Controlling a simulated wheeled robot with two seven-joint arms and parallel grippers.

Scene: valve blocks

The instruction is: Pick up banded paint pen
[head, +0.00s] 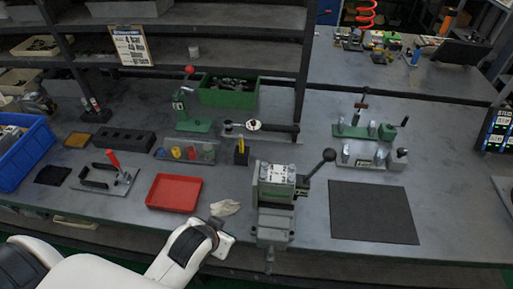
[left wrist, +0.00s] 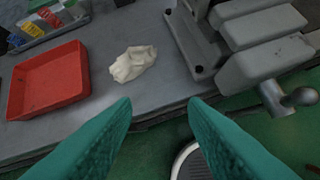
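I cannot make out a banded paint pen for certain in either view. Two slim upright items with coloured ends (head: 91,104) stand at the back left in the head view, too small to tell apart. A small black and yellow holder (head: 241,156) stands behind the vise. My left gripper (left wrist: 160,104) is open and empty in the left wrist view, its teal fingers wide apart over the bench's front edge. It points towards a crumpled cream rag (left wrist: 133,63), apart from it. My right gripper is in neither view.
A red tray (head: 174,192) lies left of the rag, and a grey vise (head: 274,205) stands to its right. A rack (head: 203,158) with yellow, blue and red pieces is behind the tray. A dark mat (head: 372,212) is bare at the right.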

